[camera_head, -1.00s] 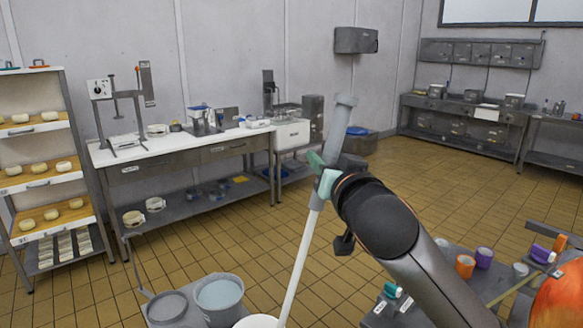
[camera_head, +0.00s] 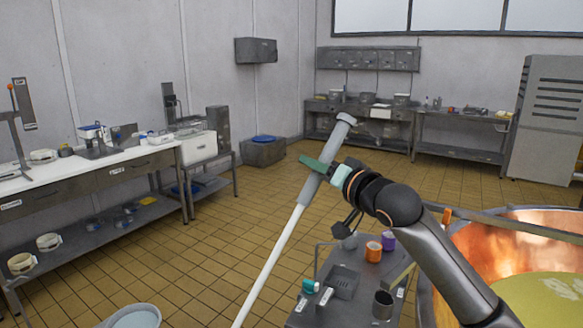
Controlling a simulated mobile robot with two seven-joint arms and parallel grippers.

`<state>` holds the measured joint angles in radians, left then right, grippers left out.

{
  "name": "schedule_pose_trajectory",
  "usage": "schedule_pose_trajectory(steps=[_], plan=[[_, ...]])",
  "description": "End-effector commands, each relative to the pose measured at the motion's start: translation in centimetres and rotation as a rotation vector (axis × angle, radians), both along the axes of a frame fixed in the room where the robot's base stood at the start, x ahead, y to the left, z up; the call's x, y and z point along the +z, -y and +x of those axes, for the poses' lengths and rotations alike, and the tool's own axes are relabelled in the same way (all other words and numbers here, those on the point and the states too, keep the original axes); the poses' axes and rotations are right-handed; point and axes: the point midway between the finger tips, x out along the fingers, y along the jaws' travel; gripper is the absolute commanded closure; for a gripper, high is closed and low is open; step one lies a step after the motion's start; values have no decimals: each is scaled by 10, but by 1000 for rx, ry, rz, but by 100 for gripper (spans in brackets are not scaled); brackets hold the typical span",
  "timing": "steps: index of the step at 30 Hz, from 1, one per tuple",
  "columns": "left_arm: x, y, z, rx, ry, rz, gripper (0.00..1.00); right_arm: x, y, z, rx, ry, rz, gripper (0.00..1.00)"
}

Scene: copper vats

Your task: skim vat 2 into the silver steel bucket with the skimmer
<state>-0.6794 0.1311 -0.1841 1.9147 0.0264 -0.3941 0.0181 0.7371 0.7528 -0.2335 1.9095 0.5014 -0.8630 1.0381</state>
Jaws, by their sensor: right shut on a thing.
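My right gripper (camera_head: 318,167) is shut on the grey grip of a long pole with a white shaft (camera_head: 272,262), which looks like the skimmer. The pole is tilted, its top leaning right, and its lower end runs out of the bottom of the view, so its head is hidden. A copper vat (camera_head: 487,247) with a yellow surface inside stands at the lower right, partly cut off; its number cannot be read. The rim of a pale container (camera_head: 135,318) shows at the bottom left; I cannot tell whether it is the steel bucket. My left gripper is out of view.
A grey cart (camera_head: 318,312) with orange and purple rolls (camera_head: 373,252) and a dark metal cup (camera_head: 383,305) stands beside the vat. A white-topped bench (camera_head: 90,163) lines the left wall. The tiled floor (camera_head: 225,235) between is clear.

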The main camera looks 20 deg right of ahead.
Motion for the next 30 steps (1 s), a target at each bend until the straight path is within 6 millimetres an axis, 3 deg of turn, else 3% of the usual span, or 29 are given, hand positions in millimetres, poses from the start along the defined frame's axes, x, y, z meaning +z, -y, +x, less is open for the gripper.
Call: schedule_pose_trajectory(steps=[8,18,24,30], plan=[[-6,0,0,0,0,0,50,-18,55,5,-5,-11,104,100],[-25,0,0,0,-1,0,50,-58,111,11,-4,-25,233,100],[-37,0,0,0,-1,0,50,-76,141,14,-4,-30,301,100],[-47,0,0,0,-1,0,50,-86,157,16,-1,-31,341,100]])
